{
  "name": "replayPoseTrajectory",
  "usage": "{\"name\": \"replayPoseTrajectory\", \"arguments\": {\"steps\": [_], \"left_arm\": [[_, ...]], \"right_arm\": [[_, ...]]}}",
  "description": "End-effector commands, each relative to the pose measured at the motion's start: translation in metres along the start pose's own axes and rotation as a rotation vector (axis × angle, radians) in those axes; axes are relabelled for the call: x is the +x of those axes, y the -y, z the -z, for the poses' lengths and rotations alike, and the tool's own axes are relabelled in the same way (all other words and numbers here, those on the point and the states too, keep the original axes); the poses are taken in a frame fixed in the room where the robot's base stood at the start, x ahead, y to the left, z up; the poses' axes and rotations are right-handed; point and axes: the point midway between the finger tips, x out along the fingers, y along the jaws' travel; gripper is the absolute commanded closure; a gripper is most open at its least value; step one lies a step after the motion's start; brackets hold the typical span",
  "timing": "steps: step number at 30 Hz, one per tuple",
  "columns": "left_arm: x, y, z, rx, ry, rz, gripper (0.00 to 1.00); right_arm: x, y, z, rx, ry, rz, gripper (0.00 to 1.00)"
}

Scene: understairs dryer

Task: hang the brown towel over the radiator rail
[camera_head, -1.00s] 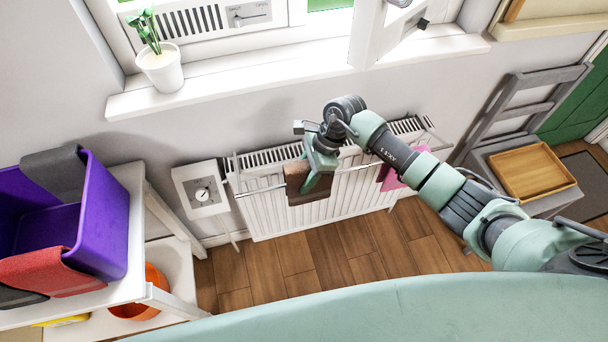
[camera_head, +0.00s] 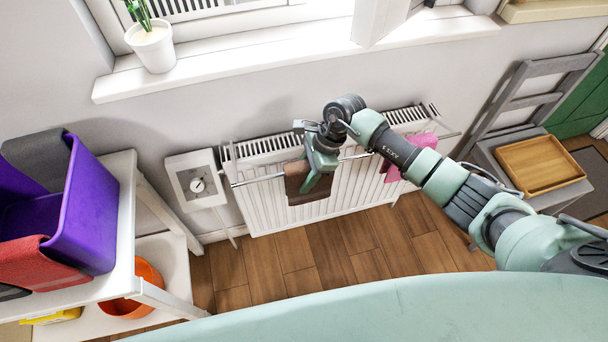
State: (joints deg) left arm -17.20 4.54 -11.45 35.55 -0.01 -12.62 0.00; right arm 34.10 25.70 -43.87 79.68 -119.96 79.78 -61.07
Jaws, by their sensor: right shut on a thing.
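The brown towel (camera_head: 297,187) is at the radiator rail (camera_head: 258,177), in front of the white radiator (camera_head: 258,206). It hangs down below the rail; part of it is hidden behind my right gripper. My right gripper (camera_head: 312,190) points down at the rail and is shut on the brown towel. Whether the towel lies over the rail on both sides cannot be seen. My left gripper is not in view.
A pink cloth (camera_head: 421,148) hangs on the rail to the right. A purple bin (camera_head: 88,215) with grey and red cloths stands on a white shelf (camera_head: 122,215) at left. A grey chair holds a wooden tray (camera_head: 540,165). A potted plant (camera_head: 153,46) stands on the windowsill.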

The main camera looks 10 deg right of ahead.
Motion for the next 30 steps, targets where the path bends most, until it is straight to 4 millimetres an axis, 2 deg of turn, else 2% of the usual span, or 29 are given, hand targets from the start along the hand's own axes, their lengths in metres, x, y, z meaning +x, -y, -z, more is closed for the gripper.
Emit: {"name": "replayPoseTrajectory", "arguments": {"steps": [1, 3, 14, 17, 24, 30], "left_arm": [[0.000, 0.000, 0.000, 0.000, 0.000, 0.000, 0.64], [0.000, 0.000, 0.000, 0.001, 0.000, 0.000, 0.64], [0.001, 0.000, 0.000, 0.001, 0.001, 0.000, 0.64], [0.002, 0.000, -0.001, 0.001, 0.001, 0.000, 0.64], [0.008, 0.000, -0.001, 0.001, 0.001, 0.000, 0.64], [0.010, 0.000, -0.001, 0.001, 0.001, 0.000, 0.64]], "right_arm": [[0.000, 0.000, 0.000, 0.000, 0.000, 0.000, 0.50], [0.000, 0.000, 0.000, 0.000, 0.000, 0.000, 0.33], [-0.003, 0.000, 0.000, 0.000, 0.000, 0.001, 0.33], [-0.013, 0.002, 0.001, -0.002, -0.002, 0.004, 0.33], [-0.054, 0.001, 0.002, -0.001, -0.002, 0.004, 0.33], [-0.075, 0.001, 0.000, -0.001, 0.000, 0.002, 0.33]]}}
